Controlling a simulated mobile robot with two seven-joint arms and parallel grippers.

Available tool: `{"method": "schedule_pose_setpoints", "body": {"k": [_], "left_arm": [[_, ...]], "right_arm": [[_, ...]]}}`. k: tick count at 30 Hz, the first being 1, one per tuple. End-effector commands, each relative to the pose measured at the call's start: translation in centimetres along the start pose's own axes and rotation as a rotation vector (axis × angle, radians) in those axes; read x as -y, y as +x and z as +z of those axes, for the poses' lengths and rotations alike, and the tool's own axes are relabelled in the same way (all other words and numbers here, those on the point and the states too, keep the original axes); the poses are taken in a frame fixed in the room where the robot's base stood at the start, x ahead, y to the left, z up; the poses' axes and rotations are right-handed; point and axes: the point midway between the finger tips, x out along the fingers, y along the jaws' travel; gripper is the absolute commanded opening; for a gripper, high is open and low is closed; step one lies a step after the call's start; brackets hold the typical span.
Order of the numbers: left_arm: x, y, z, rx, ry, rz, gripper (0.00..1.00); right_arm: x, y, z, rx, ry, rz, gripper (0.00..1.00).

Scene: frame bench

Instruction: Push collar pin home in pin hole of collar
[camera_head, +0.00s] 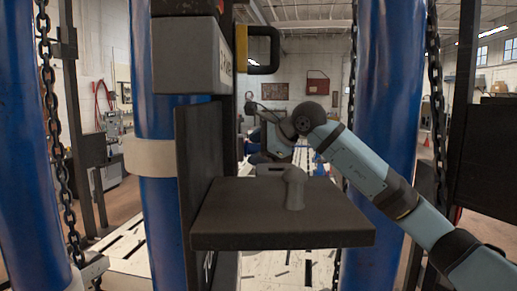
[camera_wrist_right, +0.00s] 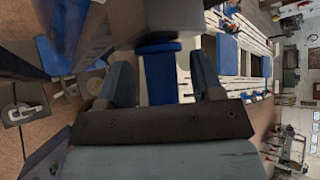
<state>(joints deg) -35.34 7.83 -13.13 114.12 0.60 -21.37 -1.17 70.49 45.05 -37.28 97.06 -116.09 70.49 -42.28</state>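A beige collar-like band (camera_head: 152,158) wraps the blue column left of centre in the head view. I cannot pick out its pin hole or a pin in it for sure. A small grey upright piece with a rounded top (camera_head: 293,188) shows at the dark shelf; I cannot tell whether it is the collar pin. My right gripper (camera_head: 272,140) is beyond the shelf, at the end of the arm from the right. In the wrist view its two fingers (camera_wrist_right: 162,72) stand wide apart. A blue part shows between them, and I see nothing gripped. My left gripper is not in view.
The dark shelf (camera_head: 270,232) and its upright board (camera_head: 198,150) stand close in front. A grey box (camera_head: 188,55) with a black handle (camera_head: 265,48) is above. Blue columns (camera_head: 388,90) and hanging chains (camera_head: 434,90) flank the space. A slatted white bench surface lies behind.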

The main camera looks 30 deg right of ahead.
Motion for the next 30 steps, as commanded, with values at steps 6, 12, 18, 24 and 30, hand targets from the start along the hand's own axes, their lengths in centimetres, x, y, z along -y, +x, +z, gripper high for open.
{"method": "schedule_pose_setpoints", "body": {"k": [6, 12, 18, 24, 30], "left_arm": [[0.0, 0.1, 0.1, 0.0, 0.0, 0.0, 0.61], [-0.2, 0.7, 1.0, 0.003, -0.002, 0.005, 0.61], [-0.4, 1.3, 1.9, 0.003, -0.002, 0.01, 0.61], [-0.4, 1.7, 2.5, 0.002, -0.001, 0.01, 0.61], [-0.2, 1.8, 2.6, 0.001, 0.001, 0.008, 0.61]], "right_arm": [[0.1, -0.4, -0.1, -0.001, 0.0, -0.002, 0.61], [0.0, -3.3, -0.2, -0.002, -0.001, -0.005, 0.61], [-0.1, -8.0, -0.1, -0.002, -0.003, -0.005, 0.61], [0.0, -11.7, 0.0, -0.001, -0.001, -0.003, 0.61], [0.0, -13.4, 0.1, 0.0, -0.001, 0.0, 0.61]]}}
